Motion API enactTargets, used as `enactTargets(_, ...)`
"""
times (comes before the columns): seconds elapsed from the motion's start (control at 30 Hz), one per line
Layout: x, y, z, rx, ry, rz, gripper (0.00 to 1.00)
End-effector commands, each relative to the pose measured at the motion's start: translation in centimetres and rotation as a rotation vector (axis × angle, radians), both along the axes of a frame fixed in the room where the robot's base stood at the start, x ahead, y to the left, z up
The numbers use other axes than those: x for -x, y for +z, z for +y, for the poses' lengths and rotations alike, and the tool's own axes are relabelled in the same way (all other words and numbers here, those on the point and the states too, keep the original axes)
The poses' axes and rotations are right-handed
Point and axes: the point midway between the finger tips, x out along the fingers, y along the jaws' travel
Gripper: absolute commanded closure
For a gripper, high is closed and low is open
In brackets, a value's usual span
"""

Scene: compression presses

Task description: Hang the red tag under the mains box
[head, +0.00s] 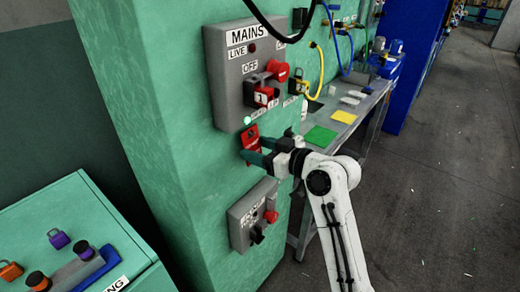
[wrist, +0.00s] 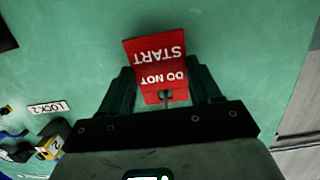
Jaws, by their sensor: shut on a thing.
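The red tag (head: 250,137) is in my gripper, just below the mains box (head: 232,88) on the green wall. In the wrist view the tag (wrist: 154,53) reads "DO NOT START" upside down, and its holed end lies between the fingers. My gripper (head: 252,158) is shut on the tag; its dark fingers also show in the wrist view (wrist: 162,88). The mains box carries a red-and-black switch and a red padlock. A small green light shows near its lower edge. I cannot tell whether the tag touches a hook or the wall.
A smaller grey box (head: 250,218) with a red knob is on the wall below my gripper. A bench (head: 350,110) with coloured mats stands to the right. A green cabinet (head: 50,225) with padlocks is at the lower left. Cables hang above.

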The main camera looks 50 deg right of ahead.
Motion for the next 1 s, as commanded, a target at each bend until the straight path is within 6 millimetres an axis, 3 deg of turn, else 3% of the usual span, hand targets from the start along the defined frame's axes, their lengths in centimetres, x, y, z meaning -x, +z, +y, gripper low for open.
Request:
enactTargets(0.27, 0.0, 0.0, 0.0, 0.000, 0.000, 0.000, 0.54)
enactTargets(0.3, 0.0, 0.0, 0.0, 0.000, 0.000, 0.000, 0.33)
enactTargets(0.57, 0.0, 0.0, 0.0, 0.000, 0.000, 0.000, 0.08)
enactTargets(0.87, 0.2, 0.0, 0.0, 0.000, 0.000, 0.000, 0.07)
enactTargets(1.0, 1.6, 0.2, -0.1, -0.001, -0.002, -0.002, 0.07)
